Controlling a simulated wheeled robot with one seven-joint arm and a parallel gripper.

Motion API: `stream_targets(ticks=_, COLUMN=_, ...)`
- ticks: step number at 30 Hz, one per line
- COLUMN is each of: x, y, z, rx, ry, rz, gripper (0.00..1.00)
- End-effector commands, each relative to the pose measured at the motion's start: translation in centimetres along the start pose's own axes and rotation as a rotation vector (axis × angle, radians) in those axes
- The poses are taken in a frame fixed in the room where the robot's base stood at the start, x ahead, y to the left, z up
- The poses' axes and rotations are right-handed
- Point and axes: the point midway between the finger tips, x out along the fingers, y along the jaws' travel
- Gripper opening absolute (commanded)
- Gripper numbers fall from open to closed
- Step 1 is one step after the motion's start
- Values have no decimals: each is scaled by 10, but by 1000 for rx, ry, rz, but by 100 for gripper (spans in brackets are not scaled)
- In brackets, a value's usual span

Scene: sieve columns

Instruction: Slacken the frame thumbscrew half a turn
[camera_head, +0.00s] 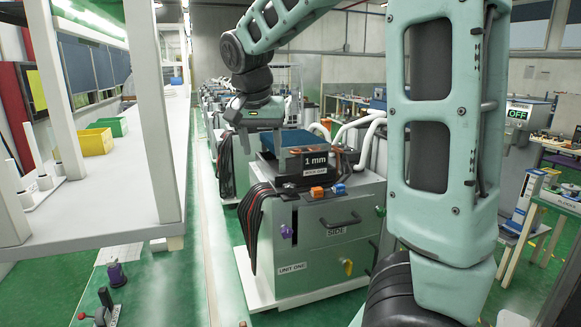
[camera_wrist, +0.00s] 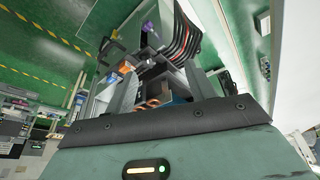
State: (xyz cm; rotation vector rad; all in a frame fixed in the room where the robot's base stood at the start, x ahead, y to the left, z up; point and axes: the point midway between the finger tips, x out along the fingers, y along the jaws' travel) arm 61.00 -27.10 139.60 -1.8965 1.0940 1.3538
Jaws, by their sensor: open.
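My gripper (camera_head: 260,138) hangs open and empty above the back left of the unit one cabinet (camera_head: 325,250), beside the sieve stack with the "1 mm" plate (camera_head: 316,163). In the wrist view its two fingers (camera_wrist: 165,92) stand apart, with part of the stack between and beyond them. An orange knob (camera_head: 317,191) and a blue knob (camera_head: 340,189) sit at the cabinet's top front edge. A purple knob (camera_head: 287,231) is on its front left and a yellow knob (camera_head: 347,267) lower down. I cannot tell which of these, if any, is the frame thumbscrew.
Black and red hoses (camera_head: 258,215) drape down the cabinet's left side. A white bench (camera_head: 115,190) with yellow and green bins stands at left. Side tables stand at right, near an "OFF" sign (camera_head: 517,112). Green floor is open between bench and cabinet.

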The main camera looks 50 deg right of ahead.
Motion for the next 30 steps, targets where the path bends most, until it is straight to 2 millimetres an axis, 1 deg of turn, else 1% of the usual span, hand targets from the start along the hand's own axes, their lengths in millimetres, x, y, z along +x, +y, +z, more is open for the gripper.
stream_targets(ticks=1, x=-10, y=12, z=-20, rx=69, ry=20, rz=20, gripper=55)
stream_targets(ticks=3, x=-14, y=25, z=-37, rx=139, ry=38, rz=40, gripper=55)
stream_targets(ticks=6, x=-13, y=34, z=-47, rx=183, ry=50, rz=55, gripper=55)
stream_targets(ticks=8, x=-8, y=36, z=-48, rx=189, ry=51, rz=59, gripper=55)
stream_targets(ticks=11, x=6, y=36, z=-48, rx=187, ry=49, rz=59, gripper=55)
stream_targets(ticks=24, x=97, y=42, z=-51, rx=186, ry=47, rz=61, gripper=55)
stream_targets(ticks=30, x=133, y=44, z=-53, rx=185, ry=47, rz=58, gripper=55)
